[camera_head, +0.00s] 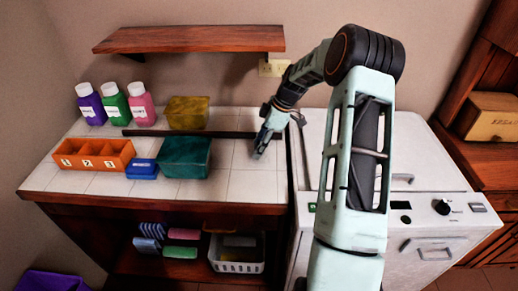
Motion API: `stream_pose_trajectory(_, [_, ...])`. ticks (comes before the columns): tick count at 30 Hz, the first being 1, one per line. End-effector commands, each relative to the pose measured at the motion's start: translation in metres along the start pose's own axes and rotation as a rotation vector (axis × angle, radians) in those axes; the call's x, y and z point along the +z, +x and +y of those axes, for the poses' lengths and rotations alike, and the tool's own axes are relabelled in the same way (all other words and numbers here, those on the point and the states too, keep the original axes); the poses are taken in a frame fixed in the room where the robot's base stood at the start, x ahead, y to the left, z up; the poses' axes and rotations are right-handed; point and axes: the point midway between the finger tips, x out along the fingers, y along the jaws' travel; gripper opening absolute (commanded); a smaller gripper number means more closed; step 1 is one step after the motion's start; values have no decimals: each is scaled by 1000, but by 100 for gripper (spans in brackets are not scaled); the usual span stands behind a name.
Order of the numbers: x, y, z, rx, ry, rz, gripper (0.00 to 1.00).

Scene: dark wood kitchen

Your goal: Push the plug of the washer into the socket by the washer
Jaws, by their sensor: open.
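The washer (428,207) is a white machine with a front panel and dark knob, standing right of the tiled counter, partly hidden by my arm. The socket (272,68) is a pale plate on the wall, under the right end of the shelf. My gripper (260,153) points down over the right part of the counter, in front of and below the socket. It is open, and I see nothing held in it. A small pale piece shows just right of the gripper's wrist; I cannot tell whether it is the plug. No cord is clear.
An orange numbered tray (93,155), a blue box (142,169), a teal bin (184,157) and a yellow bin (187,113) stand on the counter (232,186). Three bottles stand behind left. A wooden shelf (188,39) overhangs the back. A dark bar crosses the counter behind the teal bin.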

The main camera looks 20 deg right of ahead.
Motion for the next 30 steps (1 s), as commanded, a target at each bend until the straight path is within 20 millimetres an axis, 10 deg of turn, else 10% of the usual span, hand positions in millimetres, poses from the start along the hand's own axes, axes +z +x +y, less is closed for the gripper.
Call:
stream_pose_trajectory(14, [0, -1, 0, 0, 0, 0, 2])
stream_pose_trajectory(30, [-9, -22, 2, 5, 0, 0, 1])
